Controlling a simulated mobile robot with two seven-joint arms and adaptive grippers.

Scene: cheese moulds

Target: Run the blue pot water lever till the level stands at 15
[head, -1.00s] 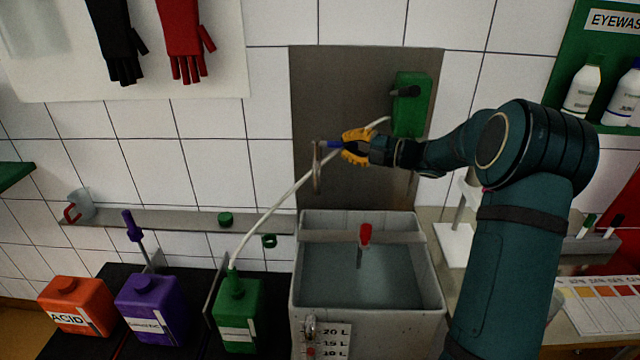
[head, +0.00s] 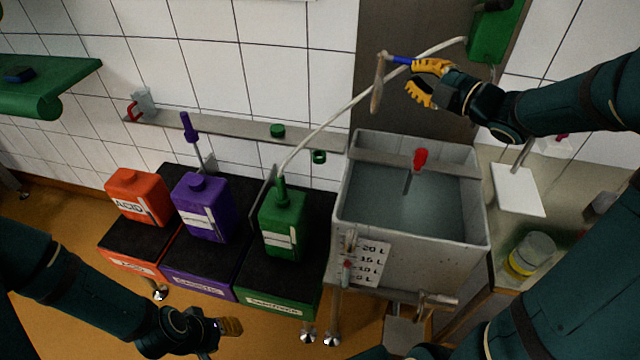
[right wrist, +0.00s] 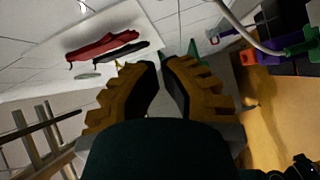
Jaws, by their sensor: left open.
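The blue lever (head: 402,60) sits on the tap (head: 379,85) above the grey tank. Water (head: 410,200) stands in the tank. The level plate (head: 370,263) on the tank's front reads 20, 15, 10 and 5 L. A red marker (head: 348,263) in the tube beside it looks near the 10 to 15 marks; the exact reading is too small to tell. My right gripper (head: 418,82) has its yellow fingers apart, close to the lever's end; contact is unclear. In the right wrist view its fingers (right wrist: 167,68) show an empty gap. My left gripper (head: 228,326) is open and empty, low over the floor.
Orange (head: 138,198), purple (head: 203,208) and green (head: 283,222) canisters stand left of the tank (head: 468,245). A white hose (head: 340,115) runs from the green canister to a green wall box (head: 492,35). A red handle (head: 420,160) stands in the tank.

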